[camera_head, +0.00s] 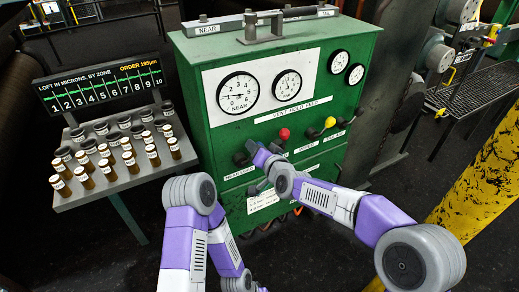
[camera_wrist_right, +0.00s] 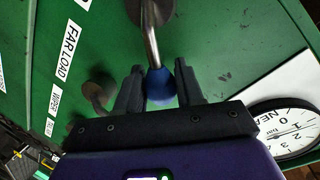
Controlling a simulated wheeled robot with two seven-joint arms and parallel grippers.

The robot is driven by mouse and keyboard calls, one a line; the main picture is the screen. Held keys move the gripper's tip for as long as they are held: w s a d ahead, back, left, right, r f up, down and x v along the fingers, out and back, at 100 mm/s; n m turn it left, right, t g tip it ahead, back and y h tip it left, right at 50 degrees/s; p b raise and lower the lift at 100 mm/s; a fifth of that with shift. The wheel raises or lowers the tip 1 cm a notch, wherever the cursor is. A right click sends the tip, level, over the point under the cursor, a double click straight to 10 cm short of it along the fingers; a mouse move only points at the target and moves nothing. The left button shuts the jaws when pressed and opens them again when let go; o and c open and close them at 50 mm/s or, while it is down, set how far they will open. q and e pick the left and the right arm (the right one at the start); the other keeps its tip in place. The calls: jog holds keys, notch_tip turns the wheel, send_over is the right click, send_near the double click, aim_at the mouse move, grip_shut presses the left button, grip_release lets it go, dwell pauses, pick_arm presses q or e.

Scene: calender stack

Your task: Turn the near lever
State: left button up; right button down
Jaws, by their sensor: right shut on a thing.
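The near lever is a metal rod with a blue ball knob (camera_wrist_right: 160,86) in the right wrist view, on the front of the green cabinet (camera_head: 195,85). My right gripper (camera_wrist_right: 160,88) has its two dark fingers on either side of the blue knob and is shut on it. In the head view my right gripper (camera_head: 257,154) is at the lower left of the lever row, and it partly hides the lever there. My left arm (camera_head: 200,195) is folded at the lower left, and its gripper does not show.
A red-knobbed lever (camera_head: 284,133) and a yellow-knobbed lever (camera_head: 330,122) stand to the right. The near gauge (camera_head: 238,93) is above. A grey shelf (camera_head: 110,192) with several amber vials is at left. A yellow post (camera_head: 480,165) stands at right.

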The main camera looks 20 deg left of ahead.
jog(key=shift+s+f, duration=0.1)
jog(key=shift+f, duration=0.15)
jog(key=c, duration=0.8)
grip_release()
jog(key=shift+r, duration=0.1)
jog(key=shift+d, duration=0.1)
jog(key=shift+s+d+r, duration=0.2)
jog(key=v, duration=0.6)
jog(key=shift+s+d+p, duration=0.25)
jog(key=shift+p, duration=0.2)
